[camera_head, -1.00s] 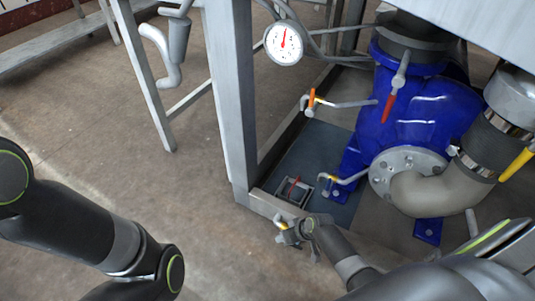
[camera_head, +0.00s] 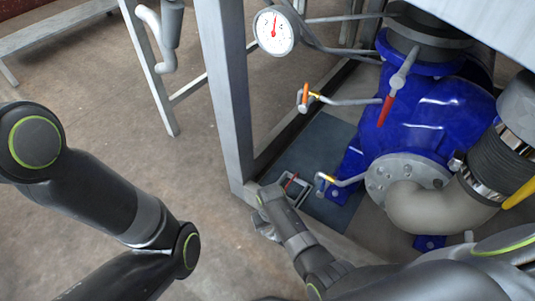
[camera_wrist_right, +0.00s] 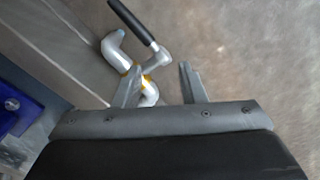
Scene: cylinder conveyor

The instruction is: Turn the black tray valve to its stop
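The tray valve shows in the right wrist view: a black lever handle (camera_wrist_right: 134,22) on a silver pipe fitting (camera_wrist_right: 115,52) with a yellow band. The handle points up and left, away from my fingers. My right gripper (camera_wrist_right: 159,68) is open, with the lower part of the valve between and just beyond its fingers. Nothing is clearly clamped, and I cannot tell whether a finger touches it. In the head view my right gripper (camera_head: 265,226) is low by the frame's front corner. My wrist hides the valve there. My left arm shows at left; its gripper is out of view.
A grey frame post (camera_head: 225,95) stands just behind my right gripper. A blue pump (camera_head: 430,105) with a grey flange is to the right. A red-handled valve (camera_head: 387,110), an orange-handled valve (camera_head: 306,97) and a gauge (camera_head: 275,31) are higher up. Floor at left is open.

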